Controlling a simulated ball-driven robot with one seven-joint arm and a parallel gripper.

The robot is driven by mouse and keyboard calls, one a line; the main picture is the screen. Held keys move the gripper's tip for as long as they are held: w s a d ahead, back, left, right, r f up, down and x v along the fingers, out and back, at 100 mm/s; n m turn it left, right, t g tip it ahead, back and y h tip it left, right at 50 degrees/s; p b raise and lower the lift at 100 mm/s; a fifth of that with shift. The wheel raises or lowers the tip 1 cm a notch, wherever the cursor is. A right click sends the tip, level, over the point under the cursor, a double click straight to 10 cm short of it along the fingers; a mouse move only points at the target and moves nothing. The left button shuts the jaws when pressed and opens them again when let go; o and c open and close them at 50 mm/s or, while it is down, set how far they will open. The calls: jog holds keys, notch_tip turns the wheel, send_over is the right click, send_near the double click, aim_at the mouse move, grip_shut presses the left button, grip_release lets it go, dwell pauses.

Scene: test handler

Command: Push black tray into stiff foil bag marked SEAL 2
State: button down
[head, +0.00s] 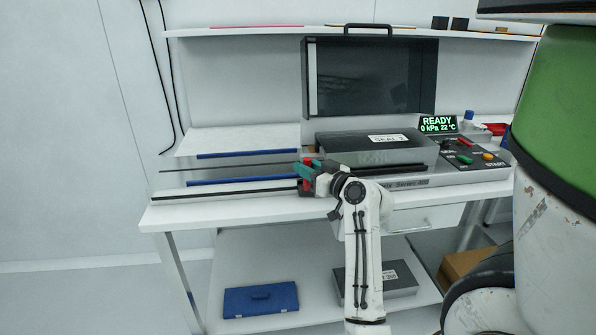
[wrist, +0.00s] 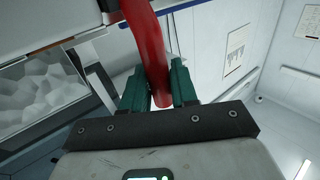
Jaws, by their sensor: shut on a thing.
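My gripper (head: 308,172) is at the front left of the sealing machine, its green fingers shut on a red curved handle (wrist: 148,50). In the head view the red part shows beside the fingertips, by a small dark block on the left bench. The dark grey foil bag (head: 345,146) with a white label, seemingly reading SEAL 2, lies flat on the machine, right of and behind my gripper. Its mouth cannot be made out. I cannot pick out the black tray for certain; my gripper and arm cover part of that area. A crinkled grey surface (wrist: 38,88) shows in the wrist view.
A long dark rail (head: 225,195) and blue strips (head: 240,181) run along the left bench. The machine's dark lid (head: 370,80) stands open behind the bag. A control panel (head: 470,158) and a READY display (head: 437,124) are at right. A blue case (head: 260,300) lies below.

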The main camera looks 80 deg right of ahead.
jog(key=shift+s+d, duration=0.15)
jog(key=shift+s, duration=0.15)
jog(key=c, duration=1)
grip_release()
jog(key=b+v, duration=0.1)
jog(key=v, duration=1)
jog(key=shift+w+f, duration=0.1)
jog(key=shift+w, duration=0.1)
